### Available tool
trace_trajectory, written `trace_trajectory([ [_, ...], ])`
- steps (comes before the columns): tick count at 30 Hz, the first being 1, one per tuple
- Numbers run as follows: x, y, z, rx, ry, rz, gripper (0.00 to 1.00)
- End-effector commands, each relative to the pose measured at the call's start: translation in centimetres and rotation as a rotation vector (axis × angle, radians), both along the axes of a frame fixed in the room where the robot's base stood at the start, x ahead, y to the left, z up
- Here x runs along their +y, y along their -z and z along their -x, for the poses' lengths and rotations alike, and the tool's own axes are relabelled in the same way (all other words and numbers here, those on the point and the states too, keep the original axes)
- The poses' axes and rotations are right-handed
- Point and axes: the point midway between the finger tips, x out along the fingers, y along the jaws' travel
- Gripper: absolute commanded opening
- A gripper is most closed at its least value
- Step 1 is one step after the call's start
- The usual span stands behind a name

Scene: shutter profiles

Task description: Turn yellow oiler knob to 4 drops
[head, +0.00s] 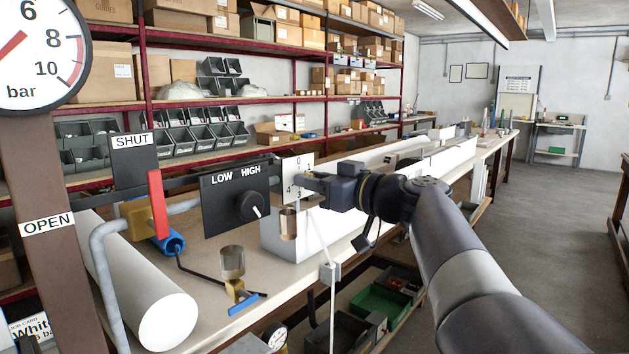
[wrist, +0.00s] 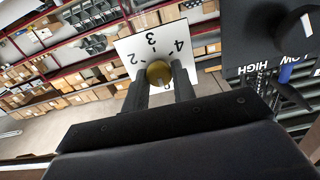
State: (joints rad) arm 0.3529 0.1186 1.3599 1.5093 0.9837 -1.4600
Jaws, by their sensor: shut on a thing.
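The yellow oiler knob (wrist: 159,73) sits in front of a white dial plate (wrist: 130,47) with numbers, of which 2, 3 and 4 read clearly in the wrist view. My gripper (wrist: 161,82) is shut on the knob, one finger on each side of it. No pointer mark on the knob can be made out, so its setting cannot be told. In the head view the dial plate (head: 297,167) shows beside my gripper (head: 306,182), which hides the knob there.
A black LOW/HIGH panel (head: 222,206) with a round knob stands left of the dial. A red lever (head: 157,204), a metal cup (head: 232,262) with a blue lever and a pressure gauge (head: 40,45) stand further left. A thin white post (head: 331,300) stands below my arm.

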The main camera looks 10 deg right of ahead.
Motion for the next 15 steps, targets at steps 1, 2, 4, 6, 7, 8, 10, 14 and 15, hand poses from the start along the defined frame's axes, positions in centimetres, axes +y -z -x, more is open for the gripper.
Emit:
trace_trajectory([
  [1, 0.01, 0.01, 0.01, 0.000, 0.000, 0.000, 0.03],
  [2, 0.01, 0.01, 0.01, 0.001, 0.000, -0.001, 0.03],
  [4, 0.01, 0.02, 0.01, 0.003, 0.000, -0.004, 0.02],
  [6, -0.01, 0.04, 0.01, 0.009, 0.000, -0.012, 0.02],
  [7, 0.00, 0.06, 0.00, 0.013, 0.000, -0.018, 0.02],
  [8, -0.01, 0.07, 0.01, 0.017, 0.000, -0.023, 0.02],
  [10, -0.01, 0.10, 0.00, 0.032, 0.000, -0.044, 0.02],
  [14, -0.03, 0.17, -0.01, 0.073, 0.000, -0.101, 0.02],
  [15, -0.04, 0.19, -0.02, 0.090, 0.000, -0.124, 0.02],
])
